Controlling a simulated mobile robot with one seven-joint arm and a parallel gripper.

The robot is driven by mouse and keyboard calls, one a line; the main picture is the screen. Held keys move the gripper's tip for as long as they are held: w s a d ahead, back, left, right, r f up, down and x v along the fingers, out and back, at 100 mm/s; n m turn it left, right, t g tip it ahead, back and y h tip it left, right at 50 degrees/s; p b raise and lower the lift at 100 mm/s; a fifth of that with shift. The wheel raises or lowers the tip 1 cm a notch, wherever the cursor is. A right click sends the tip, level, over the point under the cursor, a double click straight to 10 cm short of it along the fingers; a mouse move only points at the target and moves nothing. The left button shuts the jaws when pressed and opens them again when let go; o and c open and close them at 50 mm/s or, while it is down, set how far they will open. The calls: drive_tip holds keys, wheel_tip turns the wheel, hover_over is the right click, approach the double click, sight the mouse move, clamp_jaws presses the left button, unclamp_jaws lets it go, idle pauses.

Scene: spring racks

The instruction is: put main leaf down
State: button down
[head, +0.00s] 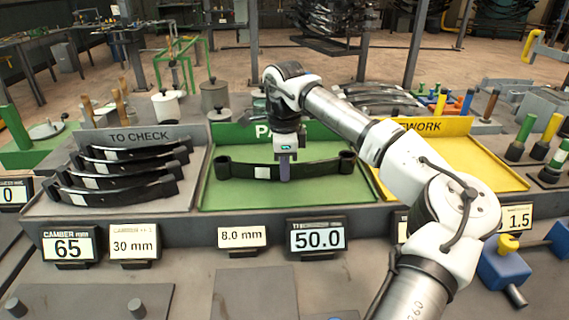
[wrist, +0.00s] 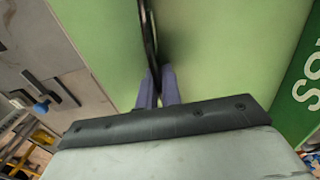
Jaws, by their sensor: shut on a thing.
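The main leaf (head: 235,171) is a dark, slightly curved steel strip with a rolled eye at each end and a pale label near its middle. It lies across the green PASS tray (head: 225,196), at or just above the tray floor; I cannot tell if it touches. My gripper (head: 284,172) points down and is shut on the leaf near its middle. In the wrist view my gripper (wrist: 158,90) has its two purple-grey fingers on either side of the leaf (wrist: 149,40), seen edge-on over green. The arm hides part of the PASS sign.
The grey TO CHECK tray (head: 196,190) at left holds several dark leaves. The yellow REWORK tray (head: 490,170) at right looks empty where visible. Pots and coloured-handled tools stand behind and right.

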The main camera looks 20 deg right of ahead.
drive_tip(key=c, duration=1.9)
unclamp_jaws()
drive_tip(key=shift+c, duration=0.2)
drive_tip(key=o, duration=0.4)
drive_tip(key=shift+c, duration=0.2)
wheel_tip(320, 180, up, 12)
drive_tip(key=b, duration=0.1)
